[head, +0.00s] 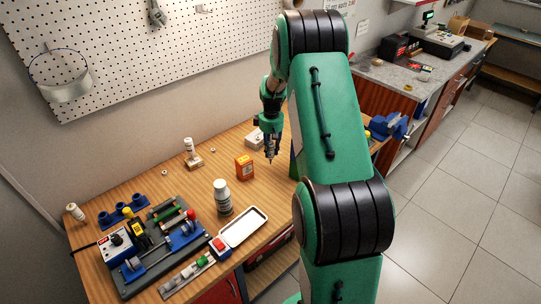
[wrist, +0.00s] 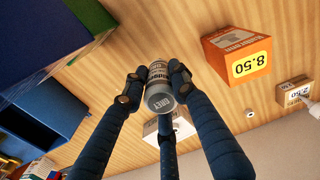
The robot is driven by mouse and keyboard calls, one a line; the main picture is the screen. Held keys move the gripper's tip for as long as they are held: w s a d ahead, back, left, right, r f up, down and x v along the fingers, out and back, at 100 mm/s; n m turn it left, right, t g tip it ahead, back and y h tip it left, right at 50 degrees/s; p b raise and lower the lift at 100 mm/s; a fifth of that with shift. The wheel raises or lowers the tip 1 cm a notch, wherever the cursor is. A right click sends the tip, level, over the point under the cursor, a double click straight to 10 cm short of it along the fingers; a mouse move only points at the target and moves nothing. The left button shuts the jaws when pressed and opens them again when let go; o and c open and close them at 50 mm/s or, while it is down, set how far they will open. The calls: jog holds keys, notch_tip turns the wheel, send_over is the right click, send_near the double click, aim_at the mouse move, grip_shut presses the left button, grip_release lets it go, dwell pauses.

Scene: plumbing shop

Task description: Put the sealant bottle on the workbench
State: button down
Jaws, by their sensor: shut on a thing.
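My gripper (head: 270,150) hangs pointing down over the right part of the wooden workbench (head: 225,150). In the wrist view my gripper (wrist: 155,80) is shut on a small grey-and-white cylindrical bottle (wrist: 160,97) with dark lettering, which looks like the sealant bottle. Its end reads "GREY". The fingers press it from both sides, with a third finger below it in the picture. In the head view the bottle is mostly hidden by the fingers. I cannot tell whether it touches the bench top.
An orange box (head: 244,168) tagged 8.50 (wrist: 236,55) stands left of my gripper, and a pale box (head: 254,138) behind it. Bare wood lies between.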

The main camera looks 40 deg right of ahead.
aim_at(271, 155)
jog(key=shift+w+d+f, duration=0.15)
jog(key=shift+w+f, duration=0.05)
jog(key=shift+f, duration=1.6)
jog(key=shift+f, duration=0.15)
jog(key=c, duration=1.4)
grip_release()
notch_tip(271, 155, up, 12)
jog(key=shift+s+r+p, duration=0.1)
jog(key=shift+r+p, duration=0.1)
jog(key=shift+p, duration=0.1)
